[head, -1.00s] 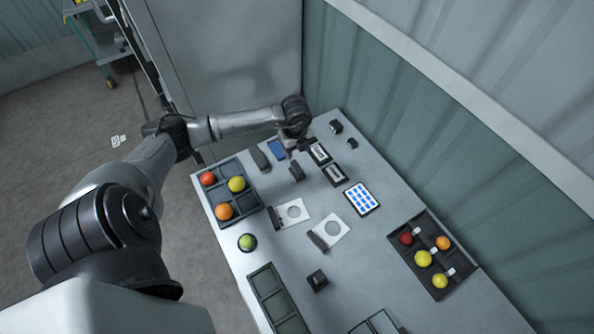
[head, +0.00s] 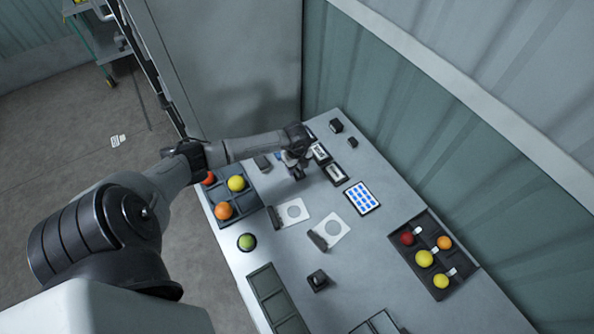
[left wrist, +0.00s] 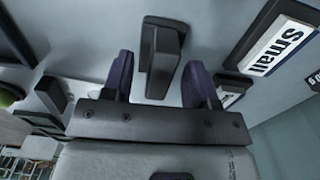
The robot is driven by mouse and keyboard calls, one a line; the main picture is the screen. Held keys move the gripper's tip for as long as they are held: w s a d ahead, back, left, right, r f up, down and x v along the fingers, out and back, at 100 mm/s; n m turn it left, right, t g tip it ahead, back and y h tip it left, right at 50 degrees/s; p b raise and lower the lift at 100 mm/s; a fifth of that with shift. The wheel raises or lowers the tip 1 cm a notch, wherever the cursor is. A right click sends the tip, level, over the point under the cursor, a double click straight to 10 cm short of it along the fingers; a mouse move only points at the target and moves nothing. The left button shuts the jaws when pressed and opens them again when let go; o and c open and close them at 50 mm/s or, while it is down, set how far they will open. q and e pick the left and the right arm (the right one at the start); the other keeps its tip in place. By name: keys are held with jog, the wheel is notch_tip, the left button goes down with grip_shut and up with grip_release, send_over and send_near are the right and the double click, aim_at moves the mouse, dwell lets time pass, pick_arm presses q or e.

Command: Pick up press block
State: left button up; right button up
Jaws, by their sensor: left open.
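A dark block with a raised upright part, which looks like the press block (left wrist: 160,50), shows in the left wrist view between the two fingers of my left gripper (left wrist: 160,78). The fingers stand apart, one on each side of it, with gaps visible; they do not appear to grip it. In the head view my left gripper (head: 295,163) is low over the back left part of the table and largely covers the block. My right gripper is not in view.
A "Small" label plate (left wrist: 280,45) is right of the gripper. The table (head: 290,255) also holds a tomato tray (head: 246,207), white cards with round marks (head: 335,226), a blue-dotted pad (head: 361,198), a dark tray (head: 458,282) and another dark block (head: 318,280).

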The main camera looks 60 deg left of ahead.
pick_arm(q)
jog(key=shift+f, duration=0.6)
grip_shut()
jog(key=shift+r, duration=0.1)
jog(key=shift+r, duration=0.45)
jog(key=r, duration=0.3)
jog(key=shift+w+d+r, duration=0.25)
jog(key=shift+d+r, duration=0.1)
jog(key=shift+d, duration=0.05)
jog(key=w+d+r, duration=0.5)
jog(key=d+r, duration=0.1)
jog(key=d, duration=0.3)
jog(key=shift+w+r, duration=0.15)
jog(key=shift+w, duration=0.05)
